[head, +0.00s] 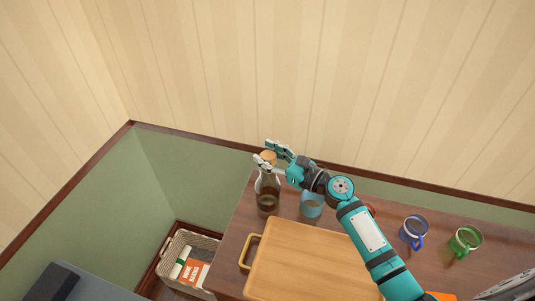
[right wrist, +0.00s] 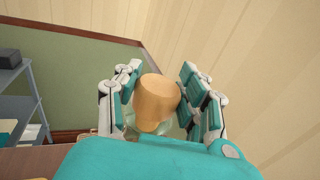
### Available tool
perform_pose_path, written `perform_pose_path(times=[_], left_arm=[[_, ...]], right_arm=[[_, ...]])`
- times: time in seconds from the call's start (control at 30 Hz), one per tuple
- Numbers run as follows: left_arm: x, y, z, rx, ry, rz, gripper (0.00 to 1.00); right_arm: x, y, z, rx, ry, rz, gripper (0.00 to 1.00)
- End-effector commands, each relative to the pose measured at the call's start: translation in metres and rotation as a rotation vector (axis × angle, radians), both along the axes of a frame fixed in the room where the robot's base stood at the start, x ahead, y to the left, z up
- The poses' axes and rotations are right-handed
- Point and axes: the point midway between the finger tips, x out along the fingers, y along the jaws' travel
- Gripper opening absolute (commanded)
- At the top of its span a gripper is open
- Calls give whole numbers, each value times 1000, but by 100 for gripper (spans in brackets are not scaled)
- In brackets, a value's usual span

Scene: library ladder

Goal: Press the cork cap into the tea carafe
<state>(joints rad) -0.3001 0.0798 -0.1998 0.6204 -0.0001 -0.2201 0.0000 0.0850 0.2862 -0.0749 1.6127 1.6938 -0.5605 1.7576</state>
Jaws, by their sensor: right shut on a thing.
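The tea carafe (head: 268,198) is clear glass with dark tea in its lower part. It stands upright near the back left of the wooden table. The tan cork cap (head: 268,157) is at the top of the carafe's neck. My right gripper (head: 265,152) is shut on the cork cap, with a finger on either side. In the right wrist view the cork cap (right wrist: 157,98) sits between the finger pads, with pale glass of the carafe (right wrist: 160,128) just below it. The fingers hide how deep the cork sits. My left gripper is not in view.
A wooden board (head: 305,262) with a brass handle lies in front. A light blue mug (head: 312,204) stands right of the carafe. A red mug, partly hidden by my arm, a blue mug (head: 414,231) and a green mug (head: 465,241) stand further right. A basket (head: 190,261) is below left.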

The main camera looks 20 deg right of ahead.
Motion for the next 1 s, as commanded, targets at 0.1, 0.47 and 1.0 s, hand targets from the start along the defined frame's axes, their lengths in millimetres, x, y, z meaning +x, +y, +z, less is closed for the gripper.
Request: perform_pose_path(times=[0.1, 0.47, 1.0], left_arm=[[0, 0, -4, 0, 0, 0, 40], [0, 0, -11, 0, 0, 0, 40], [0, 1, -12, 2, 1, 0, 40]], right_arm=[[0, 0, -4, 0, 0, 0, 17], [0, 0, -13, 1, 1, 0, 17], [0, 0, -14, 0, 0, 0, 67]])
